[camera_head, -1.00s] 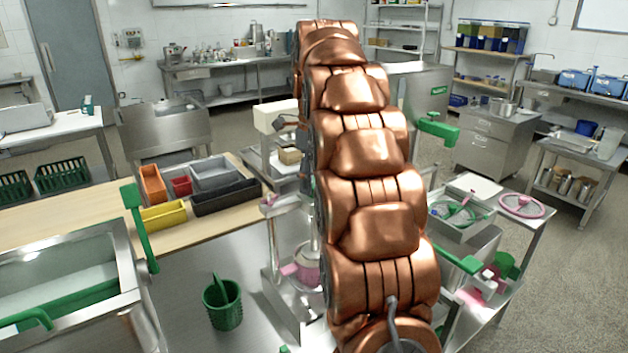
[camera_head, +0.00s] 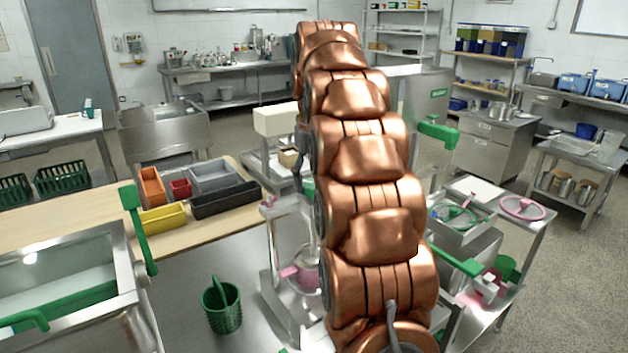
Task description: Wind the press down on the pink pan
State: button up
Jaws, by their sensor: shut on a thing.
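The press (camera_head: 273,245) is a pale metal frame with upright posts, left of my copper arm. Its top right side is hidden by the arm. A pink grip (camera_head: 268,203) shows at its upper left. The pink pan (camera_head: 308,279) sits low inside the frame, partly covered by my arm, with a pink handle pointing left. A metal cylinder stands over the pan; whether it touches the pan I cannot tell. My gripper (camera_head: 304,172) is mostly hidden behind the arm, above the press. It is shut, seemingly on the press handle, but the hold itself is hidden.
A green basket (camera_head: 221,305) stands on the steel table left of the press. Coloured bins (camera_head: 163,216) lie on the wooden top beyond. A metal tank (camera_head: 65,285) with green handles is at left. A steel machine (camera_head: 470,225) with green handles stands close at right.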

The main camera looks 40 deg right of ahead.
dwell(0.5)
jog(key=o, duration=1.2)
jog(key=shift+c, duration=0.2)
